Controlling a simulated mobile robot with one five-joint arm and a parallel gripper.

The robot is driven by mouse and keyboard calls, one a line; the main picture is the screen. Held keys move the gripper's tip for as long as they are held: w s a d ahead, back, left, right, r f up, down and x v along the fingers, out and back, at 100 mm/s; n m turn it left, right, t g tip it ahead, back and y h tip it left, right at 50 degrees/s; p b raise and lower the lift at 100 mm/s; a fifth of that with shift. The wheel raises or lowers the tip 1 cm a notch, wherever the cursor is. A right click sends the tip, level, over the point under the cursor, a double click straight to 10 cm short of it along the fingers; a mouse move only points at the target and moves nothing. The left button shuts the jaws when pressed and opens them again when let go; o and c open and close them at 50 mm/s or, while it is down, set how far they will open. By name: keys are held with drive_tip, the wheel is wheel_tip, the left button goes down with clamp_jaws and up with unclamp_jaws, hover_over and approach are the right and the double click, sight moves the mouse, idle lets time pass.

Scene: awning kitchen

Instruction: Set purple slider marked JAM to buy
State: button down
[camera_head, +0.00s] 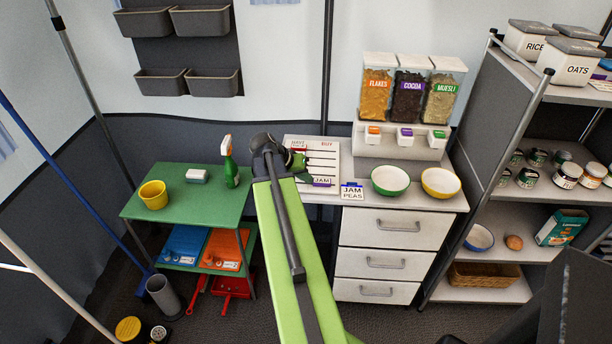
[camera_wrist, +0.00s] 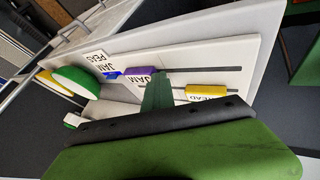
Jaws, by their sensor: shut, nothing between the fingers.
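The white board (camera_head: 327,147) on the counter has HAVE at its left and BUY at its right. The purple slider marked JAM (camera_head: 322,183) sits low on the board, toward the BUY side. In the wrist view the purple slider (camera_wrist: 141,72) is at the left part of its dark slot, with the bare slot running right. My gripper (camera_head: 299,166) is shut and empty, low over the board, left of the slider. In the wrist view its green fingertips (camera_wrist: 158,92) are close beside the slider's slot-facing end; I cannot tell whether they touch.
A yellow slider (camera_wrist: 207,91) is near my fingers. A JAM PEAS card (camera_head: 352,193) stands right of the board, with a green bowl (camera_head: 390,180) and a yellow bowl (camera_head: 440,184) beyond. A spray bottle (camera_head: 230,165) stands on the green table to the left.

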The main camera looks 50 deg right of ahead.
drive_tip(key=w+a, duration=0.2)
drive_tip(key=w, duration=0.1)
drive_tip(key=shift+r, duration=0.1)
drive_tip(key=p+v, duration=0.8)
drive_tip(key=v, duration=0.2)
drive_tip(key=shift+w, duration=0.2)
